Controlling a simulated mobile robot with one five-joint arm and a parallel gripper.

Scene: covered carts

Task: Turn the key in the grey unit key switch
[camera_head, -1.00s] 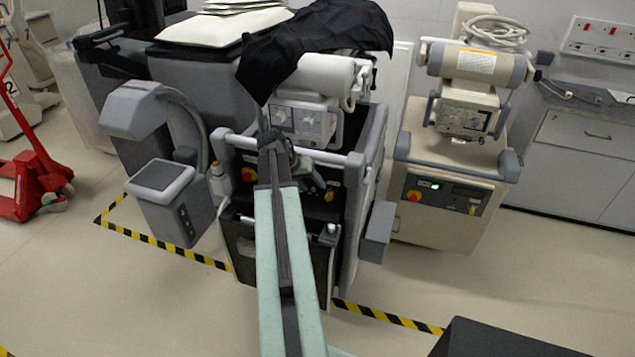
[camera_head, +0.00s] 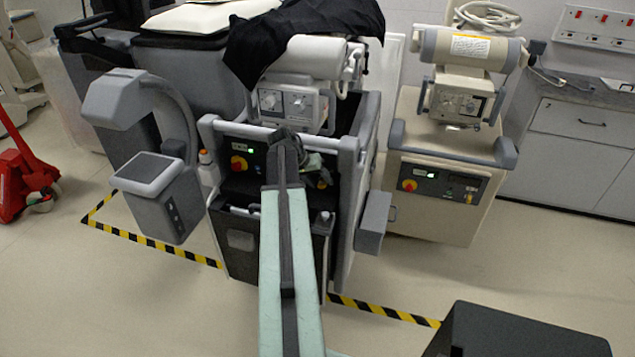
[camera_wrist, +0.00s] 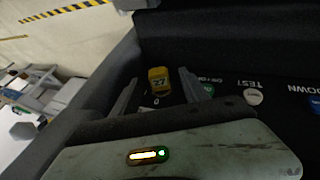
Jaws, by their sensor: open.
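The grey unit (camera_head: 240,242) stands in the middle of the head view, with a dark control panel under its front bar. My arm crosses that panel. My gripper (camera_head: 308,166) is at the panel's right part, its fingertips hard to make out there. In the wrist view my gripper (camera_wrist: 158,77) is open, one finger on each side of a yellow tag (camera_wrist: 158,82) marked 27. A "0" mark shows just below the tag. The key itself and its switch are not clearly visible. A yellow patch, probably this tag, shows beside my gripper in the head view (camera_head: 322,184).
A red-yellow knob (camera_head: 238,163) is at the panel's left. Labelled buttons, one white (camera_wrist: 253,96), lie right of the tag. A beige unit (camera_head: 430,220) with a similar panel stands at right. Black cloth (camera_head: 300,30) drapes behind. Striped tape (camera_head: 380,308) marks the floor.

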